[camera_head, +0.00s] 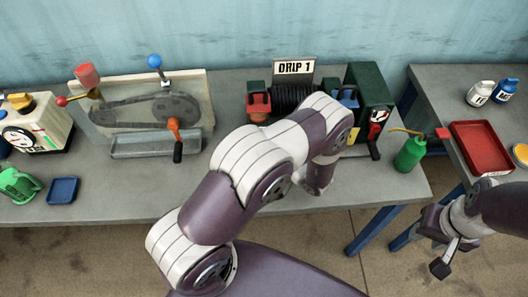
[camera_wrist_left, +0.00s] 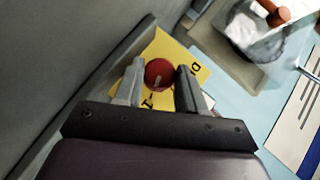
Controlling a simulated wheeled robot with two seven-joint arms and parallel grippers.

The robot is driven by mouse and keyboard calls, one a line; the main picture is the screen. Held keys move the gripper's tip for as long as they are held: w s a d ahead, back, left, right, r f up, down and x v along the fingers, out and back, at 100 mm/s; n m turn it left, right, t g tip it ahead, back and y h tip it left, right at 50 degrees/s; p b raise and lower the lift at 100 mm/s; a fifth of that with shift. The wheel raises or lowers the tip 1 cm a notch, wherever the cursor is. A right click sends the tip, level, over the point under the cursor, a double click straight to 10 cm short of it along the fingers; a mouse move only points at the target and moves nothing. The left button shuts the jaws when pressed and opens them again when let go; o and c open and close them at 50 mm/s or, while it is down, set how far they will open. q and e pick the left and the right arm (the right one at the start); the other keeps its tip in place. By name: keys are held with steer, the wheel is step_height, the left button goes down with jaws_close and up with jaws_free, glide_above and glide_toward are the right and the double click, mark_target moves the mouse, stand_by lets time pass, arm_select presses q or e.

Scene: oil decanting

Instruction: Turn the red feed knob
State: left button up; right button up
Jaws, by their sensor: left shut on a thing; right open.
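The red feed knob (camera_wrist_left: 158,74) is a round red cap with a pale mark on a yellow plate (camera_wrist_left: 187,56) with black markings, in the left wrist view. My left gripper (camera_wrist_left: 160,67) has a finger on each side of the knob and is shut on it. In the head view my left arm crosses the middle of the bench and hides its gripper and the knob. My right gripper (camera_head: 446,246) is open and empty at the lower right, in front of the gap between the benches.
A machine with a DRIP 1 sign (camera_head: 294,67) and a dark green box (camera_head: 369,87) stand behind my left arm. A green oil can (camera_head: 410,154) is near the bench's right end. A red tray (camera_head: 480,146) lies on the right bench.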

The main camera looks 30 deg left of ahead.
arm_select(q)
steer(key=o, duration=1.1)
steer(key=shift+c, duration=0.2)
steer(key=shift+s, duration=0.1)
